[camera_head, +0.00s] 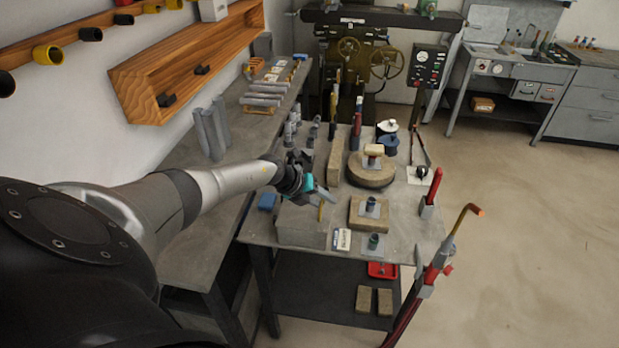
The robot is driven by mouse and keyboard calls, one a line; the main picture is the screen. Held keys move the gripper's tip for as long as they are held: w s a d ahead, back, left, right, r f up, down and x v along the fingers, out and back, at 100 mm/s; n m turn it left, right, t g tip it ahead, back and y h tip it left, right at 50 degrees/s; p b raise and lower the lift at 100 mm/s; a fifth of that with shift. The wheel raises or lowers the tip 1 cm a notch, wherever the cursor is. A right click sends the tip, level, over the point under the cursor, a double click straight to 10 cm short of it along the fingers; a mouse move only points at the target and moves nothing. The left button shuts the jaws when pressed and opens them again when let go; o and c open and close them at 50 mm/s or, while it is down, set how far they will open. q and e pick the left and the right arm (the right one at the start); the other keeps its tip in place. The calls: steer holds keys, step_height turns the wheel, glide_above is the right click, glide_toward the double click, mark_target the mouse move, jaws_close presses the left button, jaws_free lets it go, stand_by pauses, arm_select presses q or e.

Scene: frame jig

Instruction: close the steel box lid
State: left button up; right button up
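A grey box-shaped thing (301,236) sits at the near left corner of the metal table, and I cannot tell for sure that it is the steel box. My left arm reaches in from the left. Its dark gripper (308,187), with a teal part, is above and just behind that box. The gripper is small and seen partly from behind, so its opening and any contact with a lid are unclear. The arm and gripper hide some of the table behind them. My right gripper is not in view.
A red-handled torch stand (437,262) rises at the right edge. Open floor lies to the right.

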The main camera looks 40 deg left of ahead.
arm_select(q)
steer(key=p+v, duration=0.3)
steer(key=v, duration=1.1)
steer(key=shift+s+r, duration=0.2)
steer(key=shift+r, duration=0.15)
